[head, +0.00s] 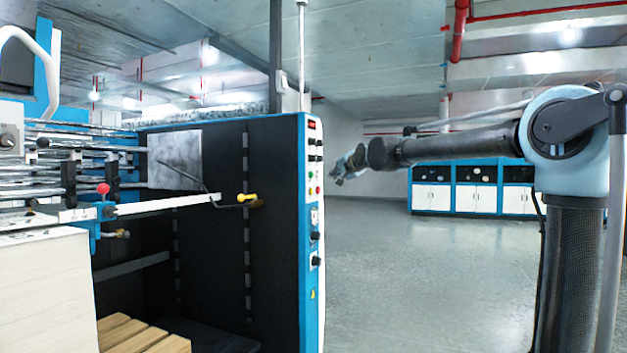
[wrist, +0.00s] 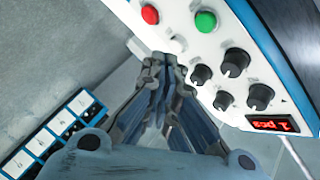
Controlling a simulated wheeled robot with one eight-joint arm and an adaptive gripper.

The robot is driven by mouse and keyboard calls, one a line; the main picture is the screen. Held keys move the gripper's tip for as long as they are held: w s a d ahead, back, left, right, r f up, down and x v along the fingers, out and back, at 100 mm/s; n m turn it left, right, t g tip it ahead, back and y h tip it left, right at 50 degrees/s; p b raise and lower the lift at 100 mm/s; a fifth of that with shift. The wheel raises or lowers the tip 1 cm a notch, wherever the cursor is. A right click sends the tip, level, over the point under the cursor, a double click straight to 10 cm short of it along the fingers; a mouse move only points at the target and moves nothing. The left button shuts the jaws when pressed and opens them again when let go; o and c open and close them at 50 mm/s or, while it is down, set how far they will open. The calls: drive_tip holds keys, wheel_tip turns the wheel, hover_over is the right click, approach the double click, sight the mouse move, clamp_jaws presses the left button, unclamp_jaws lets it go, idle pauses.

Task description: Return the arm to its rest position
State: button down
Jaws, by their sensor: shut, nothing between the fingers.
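My gripper (head: 340,177) shows small at the end of my raised arm in the head view, in the open space to the right of the laminating machine's control panel (head: 314,215). In the wrist view my gripper (wrist: 160,62) is shut, its fingertips together with nothing between them. Behind the fingers, the panel's white face (wrist: 205,75) shows a red button (wrist: 150,14), a green button (wrist: 205,22), several black knobs (wrist: 235,62) and a red digital display (wrist: 272,124). I cannot tell from the wrist view how far the fingertips are from the panel.
The black and blue machine (head: 225,230) fills the left, with a crank with a yellow handle (head: 247,198) and a white stack (head: 45,290) in front. White and blue cabinets (head: 475,188) stand at the back. The grey floor (head: 420,280) between is clear.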

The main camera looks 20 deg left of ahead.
drive_tip(key=s+d+f+n+g+h, duration=0.1)
drive_tip(key=s+d+f+h, duration=0.1)
drive_tip(key=s+d+f, duration=0.65)
drive_tip(key=s+d+f+g+h, duration=0.15)
drive_tip(key=d+f, duration=0.45)
drive_tip(key=d, duration=0.7)
drive_tip(key=s+d+f+n+g+h, duration=0.1)
drive_tip(key=s+d+f+h, duration=0.25)
drive_tip(key=d+f, duration=0.55)
drive_tip(key=s+d+f+g+h, duration=0.1)
drive_tip(key=s+d+f+g, duration=0.2)
drive_tip(key=s+d+f, duration=0.6)
drive_tip(key=s+d+f+n+g+h, duration=0.1)
drive_tip(key=s+d+f+g+h, duration=0.1)
drive_tip(key=s+d+f, duration=0.8)
drive_tip(key=s+f+g, duration=0.1)
drive_tip(key=s+f, duration=0.4)
drive_tip(key=s, duration=0.4)
drive_tip(key=shift+s+d+f+n, duration=0.15)
drive_tip(key=shift+d+f+n, duration=0.05)
drive_tip(key=shift+f+n, duration=0.1)
